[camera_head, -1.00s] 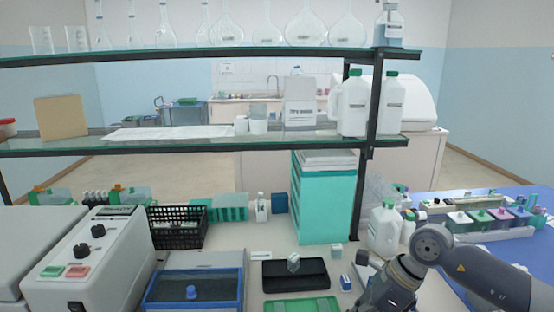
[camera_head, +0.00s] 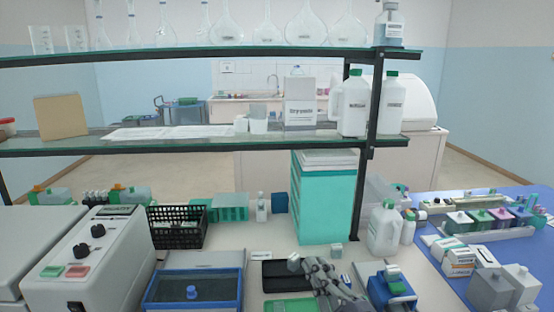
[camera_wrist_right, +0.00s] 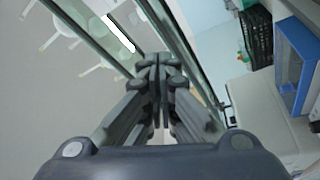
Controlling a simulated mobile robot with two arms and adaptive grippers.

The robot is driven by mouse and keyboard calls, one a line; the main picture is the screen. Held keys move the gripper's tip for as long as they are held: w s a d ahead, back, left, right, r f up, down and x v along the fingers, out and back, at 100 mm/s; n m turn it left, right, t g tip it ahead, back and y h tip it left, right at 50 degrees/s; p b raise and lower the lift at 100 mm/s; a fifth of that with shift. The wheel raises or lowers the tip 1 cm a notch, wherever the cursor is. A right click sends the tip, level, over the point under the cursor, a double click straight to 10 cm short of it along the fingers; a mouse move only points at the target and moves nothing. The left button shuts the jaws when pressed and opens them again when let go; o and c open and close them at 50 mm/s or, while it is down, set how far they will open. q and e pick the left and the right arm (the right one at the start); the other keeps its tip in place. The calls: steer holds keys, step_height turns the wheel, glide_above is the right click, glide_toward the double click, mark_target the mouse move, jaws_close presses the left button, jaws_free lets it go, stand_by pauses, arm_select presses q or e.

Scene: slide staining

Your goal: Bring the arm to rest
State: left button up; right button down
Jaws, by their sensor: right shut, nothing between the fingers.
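My right gripper (camera_head: 312,266) shows at the bottom of the head view, over the bench by the black tray. In the right wrist view its fingers (camera_wrist_right: 158,60) are closed together with nothing between them. My left gripper is in neither view.
A black tray (camera_head: 270,274) and a green tray (camera_head: 280,306) lie under and beside my right gripper. A blue-framed box (camera_head: 196,272) is to the left, a blue device (camera_head: 390,290) to the right. A teal drawer cabinet (camera_head: 322,205) and glass shelves (camera_head: 200,146) stand behind.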

steer(key=s+d+f+m+g+h, duration=0.35)
steer(key=d+f+m, duration=0.2)
steer(key=f, duration=0.35)
steer(key=s+d+f+m+g+h, duration=0.35)
steer(key=d+f+m, duration=0.2)
steer(key=f, duration=0.35)
steer(key=s+d+f+m+g, duration=0.15)
steer(key=s+f+g, duration=0.35)
steer(key=s, duration=0.5)
steer(key=s+f+m+g, duration=0.35)
steer(key=s+f, duration=0.45)
steer(key=s, duration=0.3)
step_height(320, 180, down, 26)
steer(key=s+g, duration=0.1)
steer(key=s, duration=0.1)
steer(key=s+d+f+n+g, duration=0.1)
steer(key=s+d+f, duration=0.2)
steer(key=s+f, duration=1.2)
steer(key=shift+s+h, duration=0.4)
steer(key=shift+s, duration=0.3)
steer(key=shift+g, duration=0.25)
